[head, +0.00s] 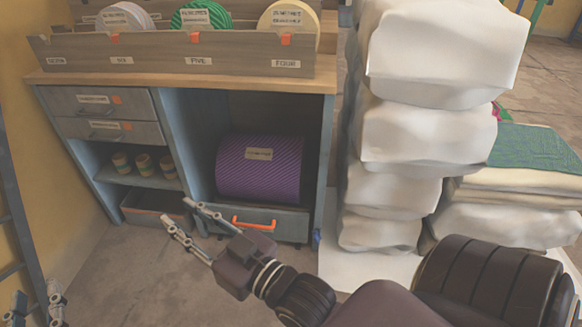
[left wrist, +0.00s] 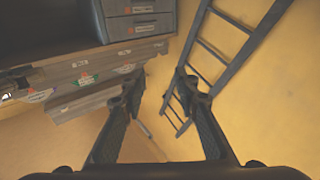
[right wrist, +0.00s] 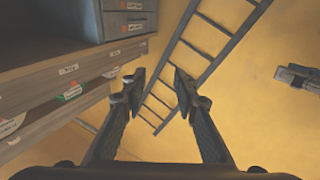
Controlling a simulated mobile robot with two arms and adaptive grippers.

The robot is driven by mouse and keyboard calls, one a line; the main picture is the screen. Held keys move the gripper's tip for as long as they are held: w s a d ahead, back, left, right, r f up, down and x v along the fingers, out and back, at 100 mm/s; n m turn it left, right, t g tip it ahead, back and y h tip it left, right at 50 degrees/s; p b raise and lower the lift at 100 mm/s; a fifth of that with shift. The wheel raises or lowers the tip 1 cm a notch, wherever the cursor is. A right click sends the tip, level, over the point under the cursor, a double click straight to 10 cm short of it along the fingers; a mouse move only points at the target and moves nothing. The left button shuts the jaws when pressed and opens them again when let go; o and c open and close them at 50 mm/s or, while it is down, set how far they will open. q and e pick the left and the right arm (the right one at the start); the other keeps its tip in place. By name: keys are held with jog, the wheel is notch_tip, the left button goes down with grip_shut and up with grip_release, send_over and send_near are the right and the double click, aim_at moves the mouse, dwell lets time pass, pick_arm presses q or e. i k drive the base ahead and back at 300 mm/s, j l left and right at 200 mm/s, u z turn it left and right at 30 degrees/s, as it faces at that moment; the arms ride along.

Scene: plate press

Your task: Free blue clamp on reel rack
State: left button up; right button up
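The reel rack (head: 180,58) is a wooden, labelled tray holding white, green and yellow reels, standing on a grey-blue cabinet. Orange clips show on its front. A small blue piece (head: 317,238) is at the cabinet's lower right corner; I cannot tell whether it is the blue clamp. I see no other blue clamp. My right gripper (head: 177,211) is open and empty in front of the cabinet's lower part. My left gripper (head: 37,295) is open and empty at the lower left. Both wrist views show spread, empty fingers, left (left wrist: 152,92) and right (right wrist: 157,82).
A purple reel (head: 258,170) sits in the cabinet's open bay above a drawer with an orange handle (head: 254,223). Several small pots stand on the left shelf. Tall white sacks (head: 400,140) block the right side. A ladder (head: 18,230) leans at the left wall.

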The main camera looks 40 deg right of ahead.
aim_at(316, 238)
jog(key=i+j+z, duration=0.75)
jog(key=z, duration=0.45)
